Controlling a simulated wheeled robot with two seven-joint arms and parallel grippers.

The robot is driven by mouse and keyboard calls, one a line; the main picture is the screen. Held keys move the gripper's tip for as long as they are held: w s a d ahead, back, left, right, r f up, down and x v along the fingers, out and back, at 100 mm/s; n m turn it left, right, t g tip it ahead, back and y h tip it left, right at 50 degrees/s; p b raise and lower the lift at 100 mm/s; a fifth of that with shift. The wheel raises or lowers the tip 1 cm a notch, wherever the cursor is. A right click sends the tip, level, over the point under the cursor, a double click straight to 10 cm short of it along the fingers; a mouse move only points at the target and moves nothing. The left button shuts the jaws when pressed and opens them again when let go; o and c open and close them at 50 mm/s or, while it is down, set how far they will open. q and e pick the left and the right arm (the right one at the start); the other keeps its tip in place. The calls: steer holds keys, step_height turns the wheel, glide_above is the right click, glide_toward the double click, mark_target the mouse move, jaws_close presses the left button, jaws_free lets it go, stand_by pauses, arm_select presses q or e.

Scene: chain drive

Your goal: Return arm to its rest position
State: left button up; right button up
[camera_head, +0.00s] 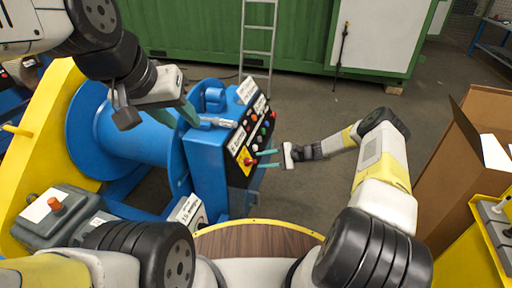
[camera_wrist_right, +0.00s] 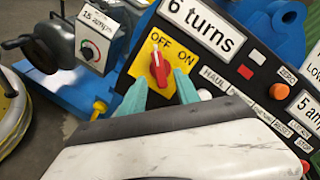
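My right gripper (camera_head: 262,158) reaches left toward the sloped control panel (camera_head: 238,142), its two teal fingers apart and empty. In the right wrist view its fingertips (camera_wrist_right: 161,82) are on either side of, and just short of, a red switch knob (camera_wrist_right: 159,66) on a yellow OFF/ON plate (camera_wrist_right: 141,70). Contact cannot be told. My right arm (camera_head: 382,165) stretches out from the lower right. My left gripper (camera_head: 190,113) hangs over the blue machine at the upper left, beside a grey handle-like part (camera_head: 218,121). Its finger gap is unclear.
The blue drum (camera_head: 125,135) and yellow frame (camera_head: 50,130) fill the left. A dial box marked 15 (camera_wrist_right: 100,38) shows in the wrist view. A cardboard box (camera_head: 440,165) and yellow stand (camera_head: 470,245) are at right. Floor between the panel and my right arm is open.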

steer(key=shift+v, duration=1.9)
steer(key=s+r+n+h, duration=0.3)
steer(key=s+r, duration=0.1)
steer(key=r, duration=0.6)
steer(key=s+d+r+n+g+h, duration=0.1)
steer(key=s+r+n+h, duration=0.25)
steer(key=r, duration=0.75)
steer(key=s+r+n+h, duration=0.2)
steer(key=s+r, duration=0.3)
steer(key=r, duration=0.5)
steer(key=s+d+r+n+t+h, duration=0.1)
steer(key=s+d+r+t+h, duration=0.1)
steer(key=s+r, duration=0.4)
steer(key=s+d+r+n+t+h, duration=0.1)
steer(key=s+r, duration=0.4)
steer(key=s, duration=1.1)
steer(key=shift+s+d+r+n+t+h, duration=0.4)
steer(key=shift+d+n+t, duration=0.25)
steer(key=shift+d+t, duration=0.5)
